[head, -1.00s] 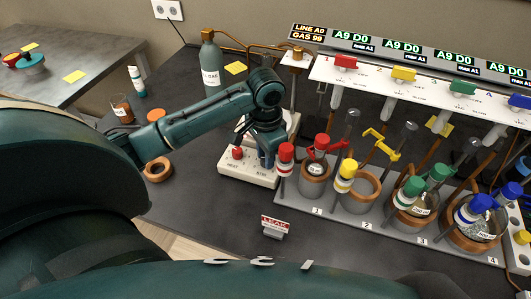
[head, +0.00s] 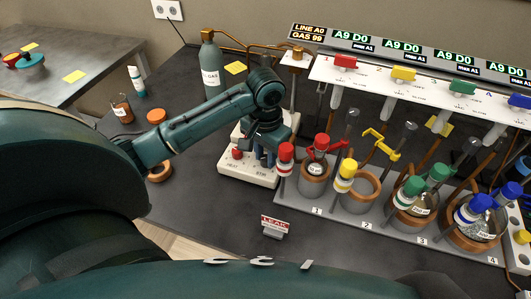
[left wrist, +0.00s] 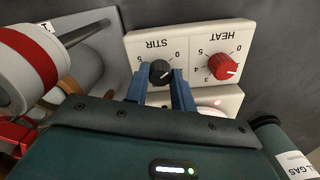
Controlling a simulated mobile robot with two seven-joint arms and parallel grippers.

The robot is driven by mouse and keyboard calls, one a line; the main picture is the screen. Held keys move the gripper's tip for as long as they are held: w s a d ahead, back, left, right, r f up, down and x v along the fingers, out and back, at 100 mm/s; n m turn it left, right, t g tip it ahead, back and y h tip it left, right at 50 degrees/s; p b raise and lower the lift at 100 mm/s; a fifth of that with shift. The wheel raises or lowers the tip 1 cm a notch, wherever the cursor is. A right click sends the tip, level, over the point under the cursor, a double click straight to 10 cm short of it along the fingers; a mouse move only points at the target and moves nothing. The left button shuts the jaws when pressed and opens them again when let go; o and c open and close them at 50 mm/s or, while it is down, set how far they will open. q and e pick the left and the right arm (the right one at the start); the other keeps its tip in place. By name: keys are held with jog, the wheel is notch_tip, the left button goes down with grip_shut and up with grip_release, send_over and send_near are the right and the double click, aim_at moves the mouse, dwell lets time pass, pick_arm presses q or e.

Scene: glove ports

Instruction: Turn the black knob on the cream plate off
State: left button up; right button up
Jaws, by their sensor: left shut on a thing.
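The cream plate (head: 245,180) lies on the dark bench in the head view; it also shows in the left wrist view (left wrist: 205,42) with STIR and HEAT markings, upside down. The black knob (left wrist: 160,70) sits at the STIR dial, its pale mark toward the lower right. My left gripper (left wrist: 161,80) has its blue fingers shut on the black knob, one on each side. In the head view my left gripper (head: 266,157) hides the black knob. The red knob (left wrist: 223,67) sits beside it at HEAT. My right gripper is not in view.
A rack (head: 335,215) with red-, yellow-, green- and blue-capped tubes stands right of the plate. A grey gas bottle (head: 211,68) stands behind. A LEAK sign (head: 275,226) stands in front. Bench at front left is mostly clear.

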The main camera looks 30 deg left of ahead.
aim_at(266, 158)
pick_arm(q)
jog(key=o, duration=1)
notch_tip(266, 158, up, 13)
jog(key=shift+r, duration=0.1)
dwell(0.5)
